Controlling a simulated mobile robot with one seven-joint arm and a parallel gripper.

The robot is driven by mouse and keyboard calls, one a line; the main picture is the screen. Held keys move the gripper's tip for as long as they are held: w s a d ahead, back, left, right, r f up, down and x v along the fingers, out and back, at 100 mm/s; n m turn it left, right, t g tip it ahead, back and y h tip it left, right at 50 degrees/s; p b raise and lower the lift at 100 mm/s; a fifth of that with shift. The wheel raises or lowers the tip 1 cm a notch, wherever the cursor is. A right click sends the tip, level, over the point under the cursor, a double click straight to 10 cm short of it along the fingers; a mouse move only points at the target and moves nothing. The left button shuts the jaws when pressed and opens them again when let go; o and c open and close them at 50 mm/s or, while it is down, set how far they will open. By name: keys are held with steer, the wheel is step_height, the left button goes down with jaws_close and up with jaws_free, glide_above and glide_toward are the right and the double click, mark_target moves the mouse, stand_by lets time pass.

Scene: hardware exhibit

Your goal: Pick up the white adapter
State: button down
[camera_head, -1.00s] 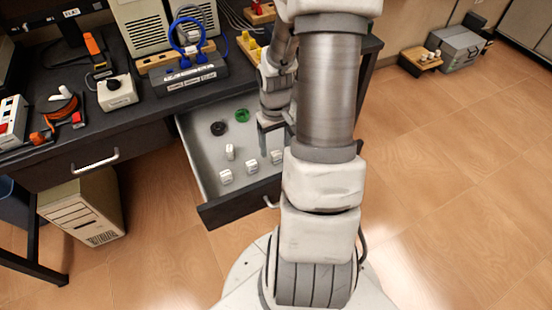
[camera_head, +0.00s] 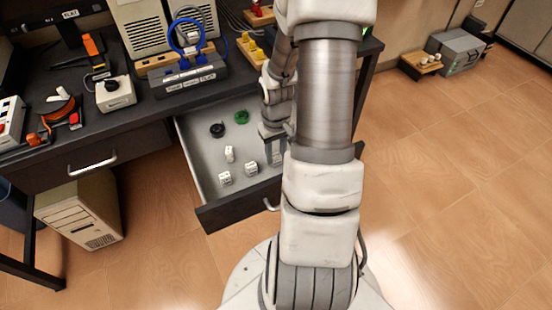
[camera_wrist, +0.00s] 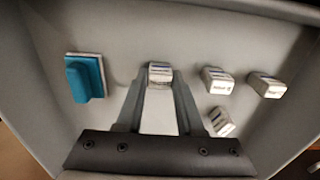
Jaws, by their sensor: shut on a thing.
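Several small white adapters lie in the open grey drawer (camera_head: 204,140). My gripper (camera_wrist: 160,82) is down in the drawer, its two fingers shut on one white adapter (camera_wrist: 160,72), which sits between the fingertips. In the head view this adapter (camera_head: 276,159) shows only in part below my gripper (camera_head: 275,146). To its right in the wrist view are a second adapter (camera_wrist: 217,80), a third adapter (camera_wrist: 267,85) and a tilted one (camera_wrist: 221,121). I cannot tell whether the held adapter is off the drawer floor.
A teal block on a white plate (camera_wrist: 84,78) lies left of my gripper in the wrist view. A black round piece (camera_head: 217,130) and a green one (camera_head: 241,117) lie farther back in the drawer. The desk (camera_head: 150,112) above holds devices. Drawer walls surround the gripper.

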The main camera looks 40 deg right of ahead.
mark_target(276, 155)
steer(key=shift+r, duration=0.1)
step_height(276, 155, up, 10)
steer(key=p, duration=0.3)
steer(key=shift+p, duration=0.35)
stand_by(0.7)
